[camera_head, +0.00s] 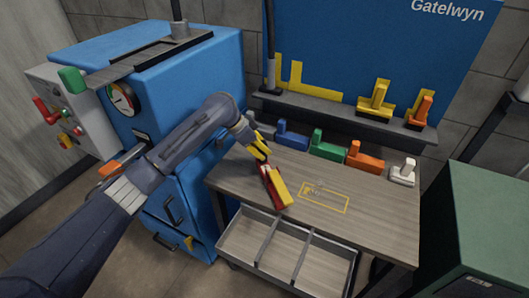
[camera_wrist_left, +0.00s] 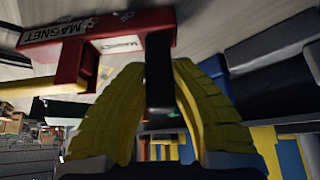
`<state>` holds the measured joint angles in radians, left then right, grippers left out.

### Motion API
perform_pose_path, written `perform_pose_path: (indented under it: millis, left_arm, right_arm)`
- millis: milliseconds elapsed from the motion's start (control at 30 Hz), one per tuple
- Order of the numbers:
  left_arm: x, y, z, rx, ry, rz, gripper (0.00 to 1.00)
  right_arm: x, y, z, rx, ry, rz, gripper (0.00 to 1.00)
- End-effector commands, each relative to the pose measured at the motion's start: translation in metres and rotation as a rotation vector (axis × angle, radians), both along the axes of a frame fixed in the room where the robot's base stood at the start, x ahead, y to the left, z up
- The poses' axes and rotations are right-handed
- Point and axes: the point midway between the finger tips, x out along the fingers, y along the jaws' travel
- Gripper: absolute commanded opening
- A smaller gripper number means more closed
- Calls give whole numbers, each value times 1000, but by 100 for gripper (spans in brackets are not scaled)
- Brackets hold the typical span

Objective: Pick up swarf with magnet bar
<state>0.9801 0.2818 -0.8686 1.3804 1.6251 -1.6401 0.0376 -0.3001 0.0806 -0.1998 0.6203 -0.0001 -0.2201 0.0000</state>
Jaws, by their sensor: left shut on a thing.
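The red magnet bar (camera_head: 270,190), with a yellow part along one side, is over the left part of the wooden table. In the left wrist view the bar (camera_wrist_left: 100,38) shows the word MAGNET. My left gripper (camera_head: 260,152) has its yellow fingers shut on the bar's black handle; the fingers (camera_wrist_left: 160,95) fill the middle of the left wrist view. I cannot tell whether the bar touches the table. Small grey swarf (camera_head: 317,189) lies inside a yellow outlined rectangle on the table, right of the bar. My right gripper is not in view.
Blue (camera_head: 292,134), green (camera_head: 328,146), orange (camera_head: 365,158) and white (camera_head: 404,172) blocks line the table's back. An open tray with three compartments (camera_head: 262,214) is at the table's front. A blue machine (camera_head: 200,75) stands left, a green cabinet (camera_head: 490,225) right.

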Motion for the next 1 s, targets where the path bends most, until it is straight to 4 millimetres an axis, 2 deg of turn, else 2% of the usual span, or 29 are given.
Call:
perform_pose_path:
  millis: [200, 1000]
  left_arm:
    - [-11, -22, 0, -1, 0, -6, 0]
    - [-44, -88, 0, -1, 0, -9, 0]
  right_arm:
    - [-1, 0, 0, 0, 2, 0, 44]
    - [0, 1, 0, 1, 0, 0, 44]
